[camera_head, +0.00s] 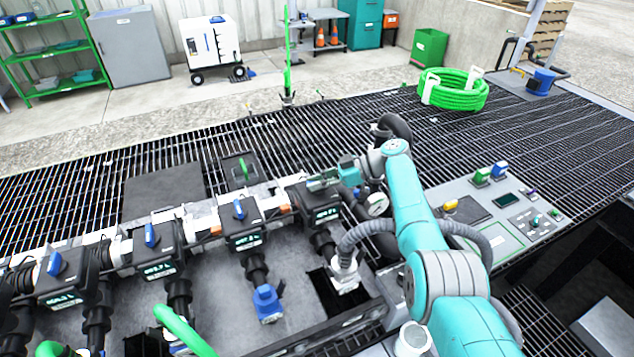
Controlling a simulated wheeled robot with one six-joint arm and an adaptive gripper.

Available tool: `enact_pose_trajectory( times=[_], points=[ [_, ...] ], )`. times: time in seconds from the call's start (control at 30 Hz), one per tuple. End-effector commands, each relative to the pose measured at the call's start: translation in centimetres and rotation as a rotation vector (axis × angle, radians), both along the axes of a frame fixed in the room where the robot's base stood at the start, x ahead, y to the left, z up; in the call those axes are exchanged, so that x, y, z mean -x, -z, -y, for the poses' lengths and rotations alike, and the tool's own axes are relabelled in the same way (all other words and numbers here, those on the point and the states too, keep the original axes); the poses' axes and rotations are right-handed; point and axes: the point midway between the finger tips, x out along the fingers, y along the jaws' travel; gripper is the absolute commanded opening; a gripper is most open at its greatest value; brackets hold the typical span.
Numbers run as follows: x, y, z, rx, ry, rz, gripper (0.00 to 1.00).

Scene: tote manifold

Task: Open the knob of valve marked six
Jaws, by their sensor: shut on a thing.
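A row of dark valve blocks with lit labels runs along the manifold. Blue knobs show on the left valve (62,288), the second valve (160,262) and the third valve (243,235). The rightmost valve (326,207) is under my gripper (322,182), and its knob is mostly hidden by the fingers. My gripper reaches in from the right, low over this valve's top, and is shut on its knob. The label numbers are too small to read surely, so I cannot tell which one is marked six.
A gauge (376,204) and dark hoses crowd the right side of the gripper. A control panel (500,215) with buttons lies right of my arm. A blue fitting (268,303) stands in front of the third valve. Dark grating (330,130) behind the manifold is mostly clear.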

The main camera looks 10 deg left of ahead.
Motion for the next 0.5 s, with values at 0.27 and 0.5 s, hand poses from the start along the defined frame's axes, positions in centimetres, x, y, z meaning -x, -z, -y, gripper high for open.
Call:
enact_pose_trajectory(
  times=[0.27, 0.5],
  points=[
    [0.06, 0.22, 0.05, 0.004, -0.005, -0.003, 0.0],
    [0.06, 0.25, 0.05, 0.004, -0.005, -0.003, 0.18]
  ],
)
